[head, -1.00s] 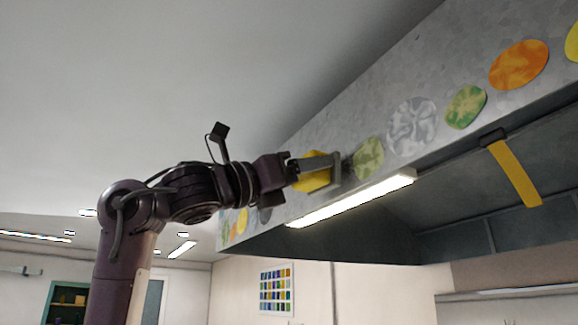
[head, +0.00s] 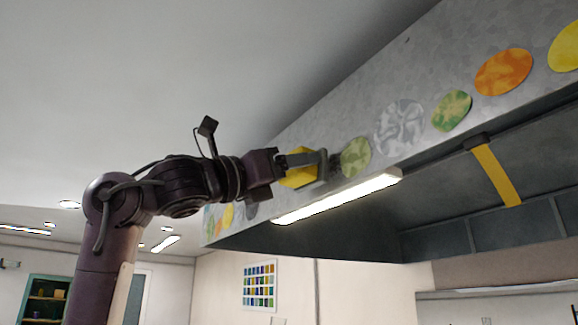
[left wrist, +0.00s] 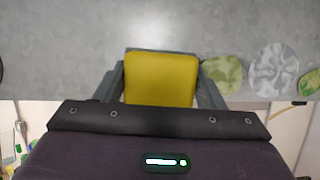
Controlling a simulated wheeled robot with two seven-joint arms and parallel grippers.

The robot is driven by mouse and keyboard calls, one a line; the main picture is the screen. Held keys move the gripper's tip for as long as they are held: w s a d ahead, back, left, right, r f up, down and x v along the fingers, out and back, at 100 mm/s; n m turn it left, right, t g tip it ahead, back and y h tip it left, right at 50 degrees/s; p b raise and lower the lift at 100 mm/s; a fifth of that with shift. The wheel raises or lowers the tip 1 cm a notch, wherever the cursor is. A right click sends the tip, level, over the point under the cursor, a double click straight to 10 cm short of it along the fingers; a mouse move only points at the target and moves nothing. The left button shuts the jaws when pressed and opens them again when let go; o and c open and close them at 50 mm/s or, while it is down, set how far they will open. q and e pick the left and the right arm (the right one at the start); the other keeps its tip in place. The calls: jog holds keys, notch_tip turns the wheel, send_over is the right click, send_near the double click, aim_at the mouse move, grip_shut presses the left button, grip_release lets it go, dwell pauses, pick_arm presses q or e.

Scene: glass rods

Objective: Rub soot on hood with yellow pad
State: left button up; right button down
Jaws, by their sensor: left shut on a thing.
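The grey metal hood (head: 440,75) runs across the upper right of the head view, and its face also fills the top of the left wrist view (left wrist: 60,50). My left gripper (head: 308,168) is shut on the yellow pad (head: 298,178) and holds it at the hood's front face; whether they touch is unclear. In the left wrist view the pad (left wrist: 160,80) sits between both fingers. A small dark soot smudge (head: 335,163) shows just right of the fingers in the head view, partly hidden by them. It cannot be made out in the left wrist view. My right gripper is not in view.
Coloured discs line the hood face: a mottled green one (head: 356,158) close right of the soot, a grey one (head: 399,127), and an orange one (head: 503,71). A lit lamp (head: 340,196) runs along the hood's lower edge, below the gripper. A yellow strap (head: 497,175) hangs under the hood.

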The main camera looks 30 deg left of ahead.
pick_arm(q)
jog(key=shift+w+d, duration=0.3)
jog(key=shift+w, duration=0.4)
jog(key=shift+s+d, duration=0.9)
jog(key=shift+d, duration=1.25)
jog(key=shift+s+d, duration=0.85)
jog(key=shift+d, duration=1.25)
jog(key=shift+s+d, duration=0.9)
jog(key=shift+d, duration=1.25)
jog(key=shift+w+a, duration=0.9)
jog(key=shift+a, duration=1.3)
jog(key=shift+w+a, duration=0.95)
jog(key=shift+a, duration=1.2)
jog(key=shift+w+a, duration=0.9)
jog(key=shift+a, duration=1.3)
jog(key=shift+s+a, duration=0.15)
jog(key=shift+s, duration=0.65)
jog(key=shift+s+a, duration=0.3)
jog(key=shift+s, duration=0.35)
jog(key=shift+s+a, duration=0.25)
jog(key=shift+s, duration=0.45)
jog(key=shift+s+a, duration=0.3)
jog(key=shift+s, duration=0.35)
